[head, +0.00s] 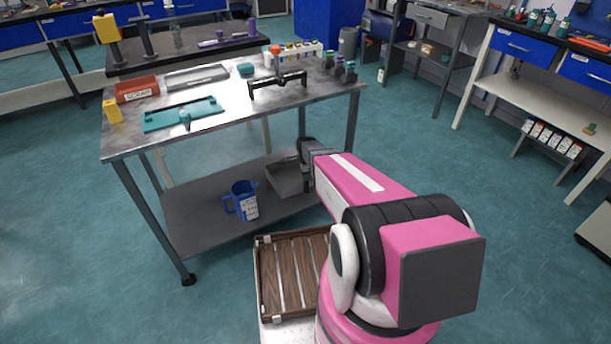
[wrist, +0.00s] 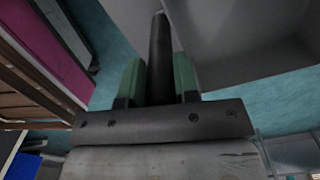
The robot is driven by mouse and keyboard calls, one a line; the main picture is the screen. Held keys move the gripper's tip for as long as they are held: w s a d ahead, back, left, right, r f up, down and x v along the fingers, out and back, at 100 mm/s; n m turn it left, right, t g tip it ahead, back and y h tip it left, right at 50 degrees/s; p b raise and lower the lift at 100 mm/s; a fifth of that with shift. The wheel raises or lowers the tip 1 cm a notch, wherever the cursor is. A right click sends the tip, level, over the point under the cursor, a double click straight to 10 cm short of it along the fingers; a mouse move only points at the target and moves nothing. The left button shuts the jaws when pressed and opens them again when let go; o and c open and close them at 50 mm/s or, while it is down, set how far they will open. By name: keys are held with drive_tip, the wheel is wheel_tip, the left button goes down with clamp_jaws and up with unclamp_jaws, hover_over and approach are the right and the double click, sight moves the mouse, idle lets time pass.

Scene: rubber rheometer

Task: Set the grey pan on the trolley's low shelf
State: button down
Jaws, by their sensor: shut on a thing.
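The grey pan (head: 287,180) is at the right part of the trolley's low shelf (head: 200,229), to the right of a blue jug. I cannot tell whether its base touches the shelf or hangs just above it. My gripper (head: 308,182) is at the pan's right side, partly hidden by my pink arm. In the wrist view, the green-padded fingers of my gripper (wrist: 159,82) are shut on the pan's dark handle (wrist: 160,50). The grey pan (wrist: 235,40) also fills the upper right there.
The blue jug (head: 241,201) stands on the low shelf close to the pan. The trolley's top (head: 235,125) hangs over the shelf and carries several tools and a scrap bin (head: 137,90). A slatted wooden tray (head: 290,270) is in front. The shelf's left part is bare.

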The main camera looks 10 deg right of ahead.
drive_tip(key=shift+f, duration=0.1)
drive_tip(key=c, duration=0.9)
unclamp_jaws()
drive_tip(key=shift+o, duration=0.2)
wheel_tip(320, 180, up, 12)
drive_tip(key=shift+f, duration=0.1)
drive_tip(key=shift+s+r, duration=0.25)
drive_tip(key=shift+r, duration=0.05)
drive_tip(key=s+r+n, duration=0.4)
drive_tip(key=s+n, duration=0.4)
drive_tip(key=s, duration=0.2)
drive_tip(key=s+r+n, duration=0.5)
drive_tip(key=s+n, duration=0.4)
drive_tip(key=s, duration=0.2)
drive_tip(key=shift+a, duration=0.35)
